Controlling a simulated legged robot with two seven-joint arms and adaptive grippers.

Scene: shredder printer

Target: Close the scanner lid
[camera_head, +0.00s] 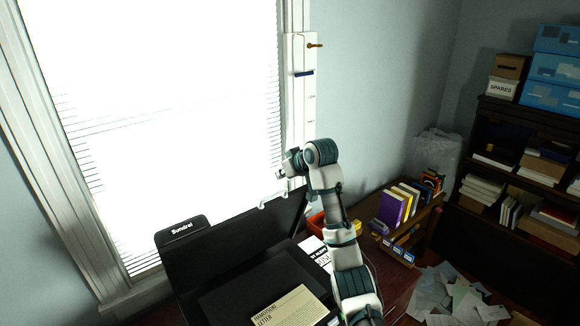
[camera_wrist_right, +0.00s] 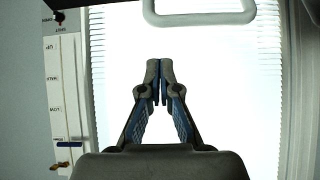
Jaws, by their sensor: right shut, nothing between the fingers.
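The black scanner (camera_head: 245,285) stands below the window with its dark lid (camera_head: 225,245) raised and tilted up. The lid carries a "Sundrei" tab at its upper left. A pale handle (camera_head: 273,198) shows at the lid's upper right edge; a pale handle bar (camera_wrist_right: 198,18) also crosses the top of the right wrist view. My right gripper (camera_head: 281,174) is just above that handle in the head view, apart from it. In the right wrist view its fingertips (camera_wrist_right: 159,68) are together and empty. My left gripper is not in view.
A printed letter (camera_head: 290,308) lies on the scanner bed. The bright window (camera_head: 160,110) and a wall panel with sliders (camera_head: 302,90) are behind. Books (camera_head: 395,206) stand on a low shelf to the right. Loose papers (camera_head: 455,298) cover the floor.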

